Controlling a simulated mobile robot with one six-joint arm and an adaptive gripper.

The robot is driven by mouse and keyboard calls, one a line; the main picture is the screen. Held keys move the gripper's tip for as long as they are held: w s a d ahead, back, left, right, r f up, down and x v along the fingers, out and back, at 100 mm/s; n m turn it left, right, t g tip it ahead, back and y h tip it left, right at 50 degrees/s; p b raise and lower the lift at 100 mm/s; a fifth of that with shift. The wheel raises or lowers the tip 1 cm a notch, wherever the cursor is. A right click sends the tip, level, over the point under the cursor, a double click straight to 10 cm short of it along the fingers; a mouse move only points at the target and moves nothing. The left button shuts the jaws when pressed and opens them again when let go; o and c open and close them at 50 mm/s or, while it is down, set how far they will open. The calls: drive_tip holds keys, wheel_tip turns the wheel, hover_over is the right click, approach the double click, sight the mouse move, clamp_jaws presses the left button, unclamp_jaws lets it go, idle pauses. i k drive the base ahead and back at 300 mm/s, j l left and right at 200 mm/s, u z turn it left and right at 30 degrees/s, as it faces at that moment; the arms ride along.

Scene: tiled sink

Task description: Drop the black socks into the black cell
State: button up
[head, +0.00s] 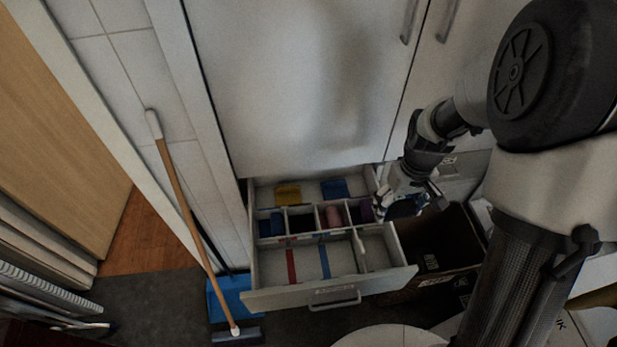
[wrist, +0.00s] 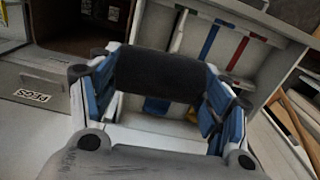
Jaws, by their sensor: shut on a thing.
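My gripper (head: 408,203) is above the right side of the open drawer (head: 262,299). In the wrist view the gripper's blue-padded fingers (wrist: 160,92) are shut on the black socks (wrist: 158,74), a dark roll lying across between them. In the drawer's middle row of small cells, a blue roll (head: 271,225) lies at the left and a pink roll (head: 333,216) further right. Between them is a cell (head: 300,221) that looks empty. I cannot tell which cell is the black one.
A dark box (head: 434,244) stands right; a broom (head: 184,205) leans left.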

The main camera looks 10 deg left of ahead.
sight(307, 228)
drive_tip(key=i+j+u, duration=0.1)
drive_tip(key=u, duration=0.3)
drive_tip(key=i+j+u, duration=0.15)
drive_tip(key=u, duration=0.2)
drive_tip(key=i+j+u, duration=0.1)
drive_tip(key=u, duration=0.3)
